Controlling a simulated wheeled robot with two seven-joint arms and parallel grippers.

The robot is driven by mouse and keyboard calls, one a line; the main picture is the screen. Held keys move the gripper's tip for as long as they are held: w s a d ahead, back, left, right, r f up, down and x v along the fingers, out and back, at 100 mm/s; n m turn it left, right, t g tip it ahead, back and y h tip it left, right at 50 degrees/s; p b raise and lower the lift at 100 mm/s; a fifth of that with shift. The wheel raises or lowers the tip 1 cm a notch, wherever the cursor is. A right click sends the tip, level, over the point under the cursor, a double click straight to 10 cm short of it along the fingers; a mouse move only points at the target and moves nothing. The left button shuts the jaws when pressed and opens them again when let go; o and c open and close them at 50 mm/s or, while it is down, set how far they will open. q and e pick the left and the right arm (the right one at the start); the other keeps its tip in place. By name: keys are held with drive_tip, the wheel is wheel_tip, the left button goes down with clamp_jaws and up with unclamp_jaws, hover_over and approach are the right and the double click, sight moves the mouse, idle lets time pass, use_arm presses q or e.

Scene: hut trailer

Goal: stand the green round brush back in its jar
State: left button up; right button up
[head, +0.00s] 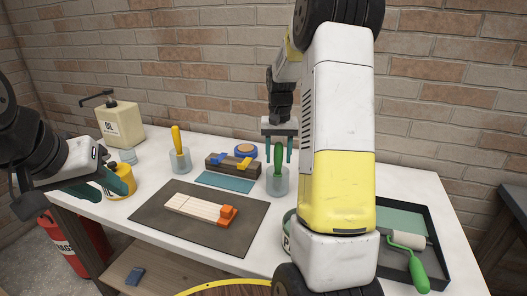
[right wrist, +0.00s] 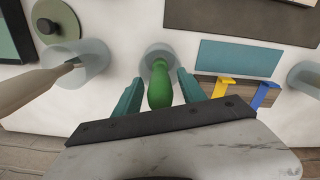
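The green round brush (head: 278,158) stands upright, handle up, in a clear jar (head: 277,184) on the white table. In the right wrist view its green handle (right wrist: 160,85) is above the jar (right wrist: 158,52). My right gripper (head: 278,150) is over the jar, with its teal fingers on either side of the handle. Narrow gaps show between the fingers and the handle in the right wrist view (right wrist: 159,92), so it is open around it. The brush's lower end is hard to make out. My left gripper (head: 108,185) is open and empty at the table's left edge.
A jar with a yellow-handled brush (head: 176,140) stands left. A jar with a wooden handle (right wrist: 75,65) is close by. A dark mat (head: 160,220) lies in front; a tray with a roller (head: 410,240) is right. A pump bottle (head: 120,125) stands at the back left.

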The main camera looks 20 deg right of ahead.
drive_tip(key=shift+r, duration=0.1)
wheel_tip(320, 180, up, 12)
drive_tip(key=shift+f, duration=0.1)
drive_tip(key=s+a+r+n+t+y, duration=0.1)
drive_tip(key=s+a+r, duration=0.2)
drive_tip(key=s, duration=0.2)
drive_tip(key=s+a+r+n+t, duration=0.1)
drive_tip(key=s+a+r+t, duration=0.1)
drive_tip(key=s+a+r, duration=0.3)
drive_tip(key=s+a+f+n+t, duration=0.1)
drive_tip(key=s+a+f, duration=0.1)
drive_tip(key=s, duration=0.5)
drive_tip(key=s+a+f+n+t+y, duration=0.1)
drive_tip(key=s+a+f+t, duration=0.1)
drive_tip(key=s, duration=0.5)
drive_tip(key=shift+s+a+f, duration=0.4)
drive_tip(key=shift+a+f, duration=0.4)
